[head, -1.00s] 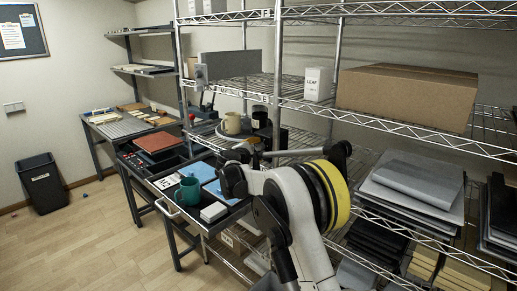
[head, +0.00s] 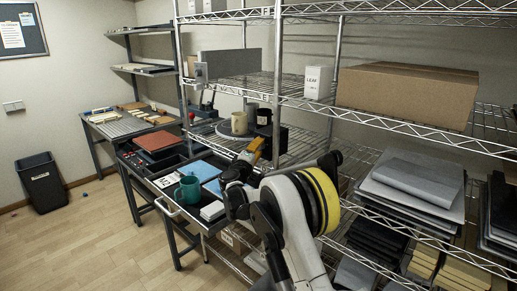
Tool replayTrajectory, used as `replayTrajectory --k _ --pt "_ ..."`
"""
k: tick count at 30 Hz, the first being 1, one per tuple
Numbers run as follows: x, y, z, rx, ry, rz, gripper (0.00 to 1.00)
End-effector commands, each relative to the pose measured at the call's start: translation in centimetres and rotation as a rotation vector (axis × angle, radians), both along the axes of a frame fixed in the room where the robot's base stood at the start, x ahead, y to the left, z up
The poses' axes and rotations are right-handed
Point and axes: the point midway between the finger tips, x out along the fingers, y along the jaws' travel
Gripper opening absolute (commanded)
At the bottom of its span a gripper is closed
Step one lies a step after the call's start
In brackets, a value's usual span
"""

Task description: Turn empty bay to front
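A round grey turntable (head: 226,133) lies on the wire shelf, partly hidden by what stands on it and by my arm. A cream mug (head: 239,123) and a dark mug (head: 264,117) stand upright on or at it; the dark mug's base is hard to see. The bay dividers and the empty bay cannot be made out. My gripper (head: 254,149) appears small and dark with an orange-yellow part, just in front of the turntable's near right edge. Whether it touches the turntable, and its finger opening, cannot be told. A teal mug (head: 188,190) stands on the lower bench tray.
A black block (head: 278,140) is right of the turntable. A shelf post stands close by, and a wire shelf is above. A large cardboard box (head: 408,94) and a white LEAF box (head: 318,82) sit on the upper shelf. Open floor (head: 100,235) lies at left.

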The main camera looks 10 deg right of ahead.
Motion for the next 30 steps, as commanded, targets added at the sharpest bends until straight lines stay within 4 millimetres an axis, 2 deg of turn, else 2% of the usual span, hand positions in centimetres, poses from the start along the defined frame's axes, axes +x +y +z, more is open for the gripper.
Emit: replayTrajectory --k 20,21,22,30 --pt "0.01 -0.02 -0.02 0.034 -0.050 -0.001 0.02" --pt "0.01 -0.02 -0.02 0.034 -0.050 -0.001 0.44" --pt "0.01 -0.02 -0.02 0.034 -0.050 -0.001 0.53" --pt "0.01 0.00 -0.03 0.033 -0.050 0.000 0.55"
